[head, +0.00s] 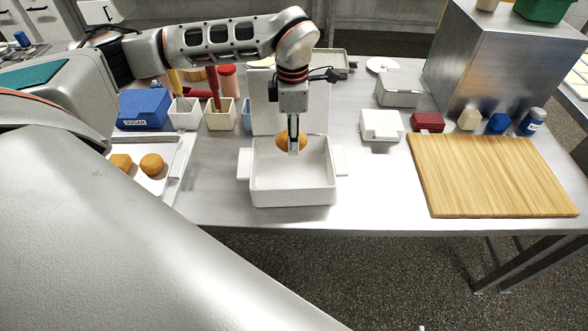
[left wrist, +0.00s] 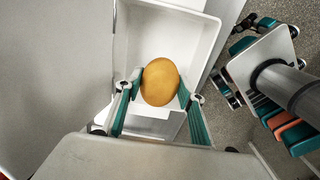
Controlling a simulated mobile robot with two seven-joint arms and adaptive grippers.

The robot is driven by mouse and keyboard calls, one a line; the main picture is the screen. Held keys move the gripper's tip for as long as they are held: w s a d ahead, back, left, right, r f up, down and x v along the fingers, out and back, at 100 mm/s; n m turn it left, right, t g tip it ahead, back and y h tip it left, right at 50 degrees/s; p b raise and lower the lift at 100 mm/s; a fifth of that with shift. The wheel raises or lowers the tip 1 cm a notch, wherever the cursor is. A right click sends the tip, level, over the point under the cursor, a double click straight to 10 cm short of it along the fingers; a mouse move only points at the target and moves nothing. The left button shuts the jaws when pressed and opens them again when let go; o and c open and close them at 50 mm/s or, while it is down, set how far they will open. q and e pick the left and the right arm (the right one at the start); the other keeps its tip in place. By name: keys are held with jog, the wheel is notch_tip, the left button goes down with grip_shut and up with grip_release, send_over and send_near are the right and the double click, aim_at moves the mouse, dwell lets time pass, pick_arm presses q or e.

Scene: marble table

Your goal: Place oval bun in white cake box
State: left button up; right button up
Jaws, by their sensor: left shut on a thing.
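The white cake box (head: 292,198) stands open on the table, its lid (head: 318,105) raised at the back. My left gripper (head: 292,146) is over the box, pointing down, and is shut on the golden-brown oval bun (head: 283,141). In the left wrist view the bun (left wrist: 160,82) sits between the two fingers, with the white box interior (left wrist: 192,42) behind it. The bun appears to be above the box floor; the exact height is hard to tell. My right gripper is not in view.
A white tray (head: 172,160) with two more buns (head: 152,164) lies at the left. A wooden board (head: 490,175) lies at the right. A blue sugar box (head: 145,109), utensil holders (head: 220,116) and a small white box (head: 381,125) stand around. The table between box and board is clear.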

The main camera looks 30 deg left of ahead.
pick_arm(q)
send_over(293, 178)
notch_tip(293, 178, down, 8)
jog(key=shift+r, duration=0.2)
jog(key=shift+w+f, duration=0.1)
jog(key=shift+f, duration=0.5)
notch_tip(293, 178, down, 4)
jog(key=shift+f, duration=0.15)
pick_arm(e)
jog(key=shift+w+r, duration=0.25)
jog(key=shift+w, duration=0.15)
pick_arm(q)
jog(key=shift+f, duration=0.15)
jog(key=o, duration=1.1)
